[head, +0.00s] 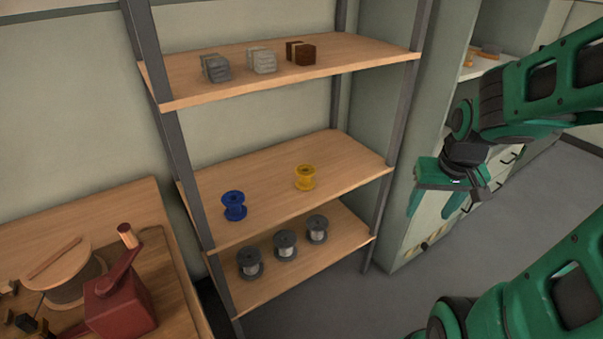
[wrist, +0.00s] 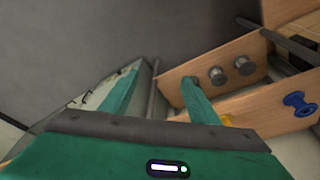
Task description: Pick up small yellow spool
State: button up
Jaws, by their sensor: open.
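The small yellow spool (head: 305,177) stands upright on the middle shelf (head: 345,160), right of the blue spool (head: 234,206). In the wrist view only a bit of the yellow spool (wrist: 227,119) shows, mostly hidden behind a finger. My gripper (head: 440,212) is at the right of the shelf unit, apart from the yellow spool, open and empty. In the wrist view my gripper's two fingers (wrist: 158,92) are spread wide, with nothing between them but floor and the shelf's side.
Grey wire spools (head: 285,244) stand on the lower shelf. A grey shelf post (head: 392,135) is between my gripper and the shelves. A workbench (head: 120,215) with a red crank device (head: 120,297) is at left.

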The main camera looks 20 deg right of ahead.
jog(key=w+a+f+n+t, duration=0.2)
jog(key=w+f, duration=0.2)
jog(key=w, duration=0.5)
jog(key=n+t+y, duration=0.3)
jog(key=t, duration=0.6)
send_near(308, 178)
jog(key=w+f, duration=0.1)
jog(key=w, duration=0.1)
jog(key=x, duration=1)
jog(key=shift+w+a+f, duration=0.1)
jog(key=shift+w+f, duration=0.05)
jog(key=shift+f, duration=0.05)
jog(key=shift+c, duration=0.2)
jog(key=c, duration=1.1)
jog(key=shift+r, duration=0.2)
